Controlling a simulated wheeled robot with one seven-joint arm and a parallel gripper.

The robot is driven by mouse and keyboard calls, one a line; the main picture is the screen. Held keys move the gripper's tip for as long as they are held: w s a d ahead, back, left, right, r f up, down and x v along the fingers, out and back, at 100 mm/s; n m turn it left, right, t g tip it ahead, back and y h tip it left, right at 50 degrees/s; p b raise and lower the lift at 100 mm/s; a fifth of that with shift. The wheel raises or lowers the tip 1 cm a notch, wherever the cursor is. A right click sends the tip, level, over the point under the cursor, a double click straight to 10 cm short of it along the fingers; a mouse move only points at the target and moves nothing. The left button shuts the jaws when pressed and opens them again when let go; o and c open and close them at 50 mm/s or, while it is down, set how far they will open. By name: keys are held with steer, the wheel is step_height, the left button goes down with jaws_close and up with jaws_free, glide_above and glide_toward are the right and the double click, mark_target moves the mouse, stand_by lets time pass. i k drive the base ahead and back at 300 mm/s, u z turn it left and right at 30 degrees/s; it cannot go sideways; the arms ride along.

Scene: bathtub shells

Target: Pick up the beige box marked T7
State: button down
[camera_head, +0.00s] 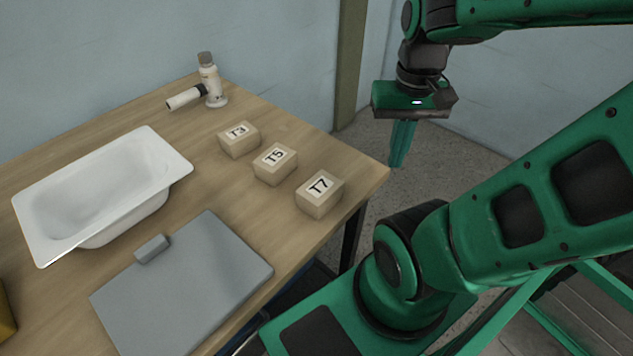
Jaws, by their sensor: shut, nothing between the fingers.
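The beige box marked T7 (319,195) sits on the wooden table near its right edge, label facing up. It is the nearest of three similar boxes in a slanting row. My gripper (400,148) hangs above the floor beyond the table's right corner, up and to the right of the T7 box and apart from it. Its green fingers point down, are shut and hold nothing.
Beige boxes marked T5 (275,164) and T3 (239,139) stand behind T7 with small gaps.

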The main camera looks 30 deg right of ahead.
mark_target(315, 196)
steer(key=z, duration=0.15)
steer(key=k, duration=1.05)
steer(key=z, duration=0.6)
steer(key=k, duration=0.75)
steer(key=z, duration=0.1)
steer(key=i, duration=0.75)
steer(key=z, duration=0.3)
